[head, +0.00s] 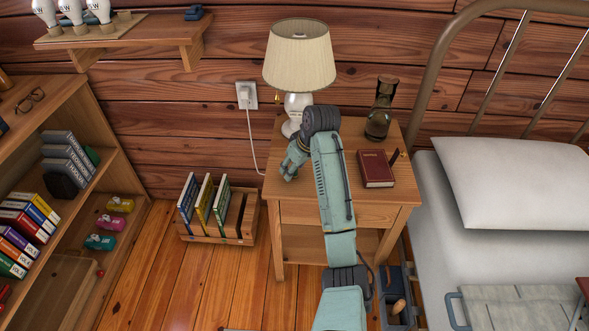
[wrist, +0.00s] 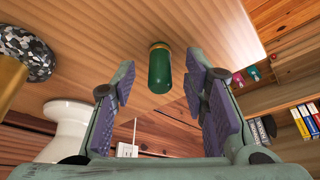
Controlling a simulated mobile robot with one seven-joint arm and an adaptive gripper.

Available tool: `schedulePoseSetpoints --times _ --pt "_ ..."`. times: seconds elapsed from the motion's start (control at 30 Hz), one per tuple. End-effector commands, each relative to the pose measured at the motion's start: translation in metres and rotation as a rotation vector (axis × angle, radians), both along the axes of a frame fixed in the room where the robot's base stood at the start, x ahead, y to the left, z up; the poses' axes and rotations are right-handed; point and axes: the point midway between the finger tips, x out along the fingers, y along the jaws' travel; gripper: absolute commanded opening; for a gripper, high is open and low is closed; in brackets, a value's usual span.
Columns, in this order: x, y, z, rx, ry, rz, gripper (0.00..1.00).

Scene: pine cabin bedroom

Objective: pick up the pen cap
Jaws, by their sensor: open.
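The pen cap (wrist: 160,70), dark green with a gold band at one end, shows in the wrist view against the wooden nightstand top. My gripper (wrist: 157,84) is open, with a purple-padded finger on each side of the cap and a visible gap on both sides. The cap appears untouched. In the head view my gripper (head: 291,162) is low over the left part of the nightstand (head: 345,203), in front of the lamp; I cannot clearly make out the cap there.
The lamp (head: 299,60) stands close behind my gripper; its white base (wrist: 65,128) shows at left in the wrist view. A book rack (head: 246,237) is on the floor at left.

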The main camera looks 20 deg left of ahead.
Motion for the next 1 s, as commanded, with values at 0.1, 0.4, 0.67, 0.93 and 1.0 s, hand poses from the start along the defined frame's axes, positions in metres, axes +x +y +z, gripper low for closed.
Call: schedulePoseSetpoints --times 0.1,0.4,0.67,0.93,1.0 --pt "0.000 0.000 0.000 0.000 0.000 0.000 0.37" --pt "0.000 0.000 0.000 0.000 0.000 -0.001 0.17" --pt "0.000 0.000 0.000 0.000 0.000 -0.001 0.06" --pt "0.001 0.000 0.005 0.001 -0.001 -0.001 0.06" --pt "0.001 0.000 0.010 0.001 -0.002 -0.002 0.06"
